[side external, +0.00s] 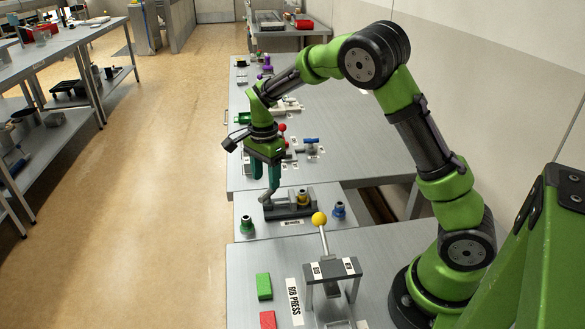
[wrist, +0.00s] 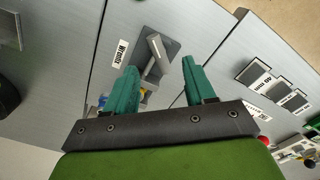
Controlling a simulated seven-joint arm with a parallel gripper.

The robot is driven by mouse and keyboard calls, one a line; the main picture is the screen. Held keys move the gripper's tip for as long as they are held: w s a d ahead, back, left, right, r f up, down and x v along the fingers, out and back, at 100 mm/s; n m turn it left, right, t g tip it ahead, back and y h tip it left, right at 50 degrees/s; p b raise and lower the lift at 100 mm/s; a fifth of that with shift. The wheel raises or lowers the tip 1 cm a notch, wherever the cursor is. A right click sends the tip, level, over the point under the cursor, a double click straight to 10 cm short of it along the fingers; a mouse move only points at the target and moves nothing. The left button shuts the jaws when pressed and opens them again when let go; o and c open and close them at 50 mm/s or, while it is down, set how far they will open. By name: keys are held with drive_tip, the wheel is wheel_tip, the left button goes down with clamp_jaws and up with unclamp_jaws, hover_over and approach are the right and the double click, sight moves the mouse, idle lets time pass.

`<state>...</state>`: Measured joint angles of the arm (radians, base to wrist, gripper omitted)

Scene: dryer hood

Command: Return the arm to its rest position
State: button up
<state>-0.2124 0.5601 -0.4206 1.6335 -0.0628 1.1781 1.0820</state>
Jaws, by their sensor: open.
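My gripper (side external: 265,182) hangs from my bent arm with its green fingers pointing down over the grey fixture (side external: 290,205). In the wrist view my gripper (wrist: 157,70) has its two fingers spread apart with nothing held between them. The fixture's grey lever (side external: 269,187) rises just under the fingertips in the side view; whether they touch it I cannot tell. In the wrist view the grey fixture (wrist: 156,53) shows beyond the fingertips, and part of it is hidden by the fingers. A brass-coloured part (side external: 303,198) sits at the fixture's right end.
A green fitting (side external: 247,225) and a blue fitting (side external: 339,210) flank the fixture. A press with a yellow-knobbed lever (side external: 320,219) stands in front, beside a green block (side external: 264,286) and a red block (side external: 268,320). A red-knobbed device (side external: 282,128) stands behind.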

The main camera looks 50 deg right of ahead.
drive_tip(key=shift+n, duration=0.4)
drive_tip(key=s+a+r+n+t+y, duration=0.1)
drive_tip(key=s+a+r+n+t, duration=0.2)
drive_tip(key=s+r+n, duration=0.4)
drive_tip(key=s+a+r+n+t+y, duration=0.1)
drive_tip(key=s+a+r+n+t, duration=0.3)
drive_tip(key=s, duration=1)
wheel_tip(320, 180, up, 4)
drive_tip(key=n, duration=0.3)
drive_tip(key=shift+s+a+r+n, duration=0.2)
drive_tip(key=shift+s+a+n, duration=0.1)
drive_tip(key=shift+a, duration=0.05)
